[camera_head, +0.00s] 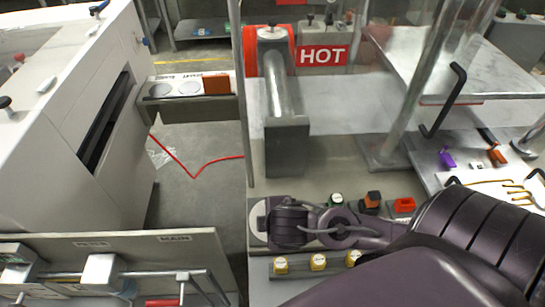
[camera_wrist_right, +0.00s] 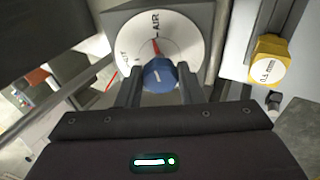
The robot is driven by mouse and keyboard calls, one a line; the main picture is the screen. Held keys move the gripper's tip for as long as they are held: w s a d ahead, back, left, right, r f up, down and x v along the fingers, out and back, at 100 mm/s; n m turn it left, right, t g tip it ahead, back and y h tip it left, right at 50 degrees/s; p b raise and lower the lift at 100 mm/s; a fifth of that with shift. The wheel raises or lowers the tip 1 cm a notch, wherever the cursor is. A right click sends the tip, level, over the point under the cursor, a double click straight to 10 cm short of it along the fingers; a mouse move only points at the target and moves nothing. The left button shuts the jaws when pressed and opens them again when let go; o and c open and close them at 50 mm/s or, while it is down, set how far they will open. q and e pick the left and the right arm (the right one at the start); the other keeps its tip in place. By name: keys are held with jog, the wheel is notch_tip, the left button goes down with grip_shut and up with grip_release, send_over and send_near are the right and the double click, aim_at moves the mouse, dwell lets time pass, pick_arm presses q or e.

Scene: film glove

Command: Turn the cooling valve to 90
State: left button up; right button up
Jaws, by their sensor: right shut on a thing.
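In the right wrist view, a round white dial (camera_wrist_right: 130,45) carries the word AIR, other partly hidden lettering and a red pointer. My right gripper (camera_wrist_right: 160,80) is shut on the blue knob, one finger on each side. The dial's 90 mark cannot be made out. My left gripper is not in view.
Yellow knobs (camera_head: 318,262) stand in a row just in front of my right wrist; one (camera_wrist_right: 270,60) is close on the right in the wrist view.

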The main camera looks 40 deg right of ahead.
jog(key=shift+m+b, duration=0.75)
jog(key=shift+m, duration=0.45)
jog(key=o, duration=1)
jog(key=shift+c, duration=0.2)
jog(key=shift+s+a+r, duration=0.1)
jog(key=shift+s+r, duration=0.15)
jog(key=shift+r, duration=0.15)
jog(key=p+v, duration=0.6)
jog(key=v, duration=0.1)
